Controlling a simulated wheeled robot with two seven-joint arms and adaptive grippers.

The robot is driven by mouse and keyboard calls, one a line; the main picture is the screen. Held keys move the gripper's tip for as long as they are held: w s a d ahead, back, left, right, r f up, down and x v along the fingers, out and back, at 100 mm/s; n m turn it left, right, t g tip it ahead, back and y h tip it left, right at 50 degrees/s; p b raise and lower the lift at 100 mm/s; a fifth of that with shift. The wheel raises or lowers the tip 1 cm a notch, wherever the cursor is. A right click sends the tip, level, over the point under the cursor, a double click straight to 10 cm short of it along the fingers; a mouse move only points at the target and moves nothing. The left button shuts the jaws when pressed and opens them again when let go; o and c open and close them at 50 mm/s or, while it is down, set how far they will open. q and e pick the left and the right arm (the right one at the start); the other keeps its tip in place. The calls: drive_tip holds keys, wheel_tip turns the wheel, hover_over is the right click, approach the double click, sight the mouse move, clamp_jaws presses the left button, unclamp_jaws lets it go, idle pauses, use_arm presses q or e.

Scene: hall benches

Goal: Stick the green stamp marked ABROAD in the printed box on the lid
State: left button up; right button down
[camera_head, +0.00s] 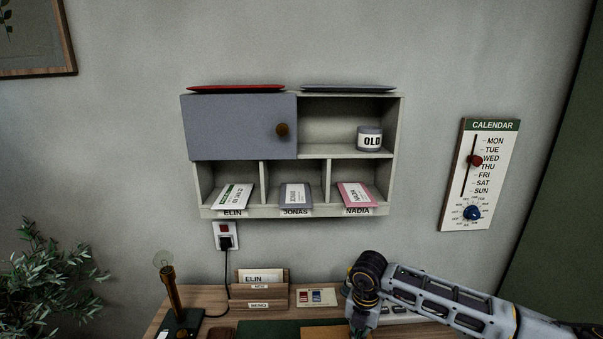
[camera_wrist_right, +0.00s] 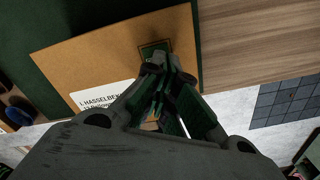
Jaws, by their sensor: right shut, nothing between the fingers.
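A brown flat surface (camera_wrist_right: 90,50), apparently the lid, carries a white address label (camera_wrist_right: 100,97) reading "I. HASSELBE…". Near its corner is a small dark green rectangle with a thin border (camera_wrist_right: 152,46); whether it is the ABROAD stamp or just the printed box cannot be told, as no lettering is readable. My right gripper (camera_wrist_right: 163,62) is shut and empty, its fingertips at the near edge of that rectangle; contact is unclear. In the head view the brown surface (camera_head: 325,333) shows only at the bottom edge, beside my right arm. My left gripper is not in view.
A card with red and blue stamps (camera_head: 317,297) lies on the desk next to a letter holder (camera_head: 259,295). A lamp (camera_head: 180,320) stands left. A wall cabinet (camera_head: 290,211) hangs above, with a calendar (camera_head: 480,175) at right. Bare wood (camera_wrist_right: 235,45) lies beside the brown surface.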

drive_tip(key=shift+f+b, duration=0.5)
drive_tip(key=shift+f, duration=0.15)
idle(0.8)
idle(0.5)
drive_tip(key=shift+r+p, duration=1.75)
drive_tip(key=shift+r, duration=1.8)
